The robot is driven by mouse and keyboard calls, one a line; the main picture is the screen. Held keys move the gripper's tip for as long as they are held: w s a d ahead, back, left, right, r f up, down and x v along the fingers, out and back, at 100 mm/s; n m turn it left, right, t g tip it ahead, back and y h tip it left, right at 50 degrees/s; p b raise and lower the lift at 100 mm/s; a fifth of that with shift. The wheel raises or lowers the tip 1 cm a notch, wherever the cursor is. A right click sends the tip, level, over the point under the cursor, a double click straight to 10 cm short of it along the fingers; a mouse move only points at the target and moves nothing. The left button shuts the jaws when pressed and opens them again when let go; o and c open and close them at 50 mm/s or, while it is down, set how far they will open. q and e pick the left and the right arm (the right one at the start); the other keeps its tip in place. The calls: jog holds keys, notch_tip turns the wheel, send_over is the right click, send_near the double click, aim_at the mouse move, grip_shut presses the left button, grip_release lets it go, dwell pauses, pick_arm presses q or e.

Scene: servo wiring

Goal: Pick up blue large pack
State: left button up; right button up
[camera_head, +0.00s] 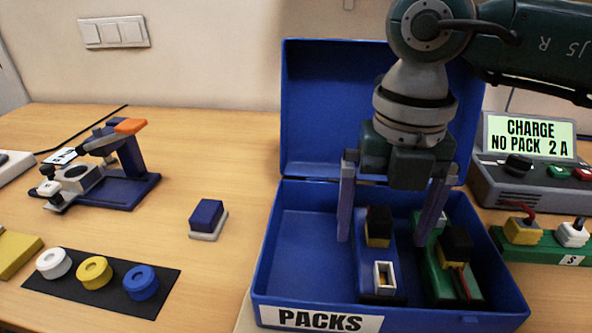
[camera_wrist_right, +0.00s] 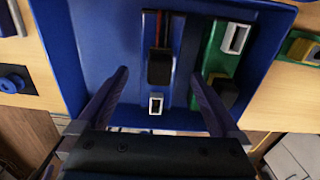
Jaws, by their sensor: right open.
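The blue large pack (camera_head: 366,262) lies in the blue box labelled PACKS (camera_head: 265,285). It carries a black and yellow plug and a white socket. It also shows in the right wrist view (camera_wrist_right: 178,85), between the fingers. My right gripper (camera_head: 384,242) is open and points down into the box. Its fingers are on either side of the blue pack, with gaps visible in the right wrist view (camera_wrist_right: 158,75). Whether the fingertips reach down beside the pack is hard to tell. My left gripper is not in view.
A green pack (camera_head: 437,268) lies right of the blue pack, close to the right finger. The open lid (camera_head: 320,110) stands behind. The box's left side is empty. A charger (camera_head: 490,185) stands right; a small blue block (camera_head: 207,214) and a purple fixture (camera_head: 130,185) stand left.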

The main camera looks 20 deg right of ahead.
aim_at(376, 251)
notch_tip(376, 251, down, 2)
jog(key=shift+f, duration=0.2)
grip_shut()
dwell(0.8)
jog(key=shift+w+r, duration=0.1)
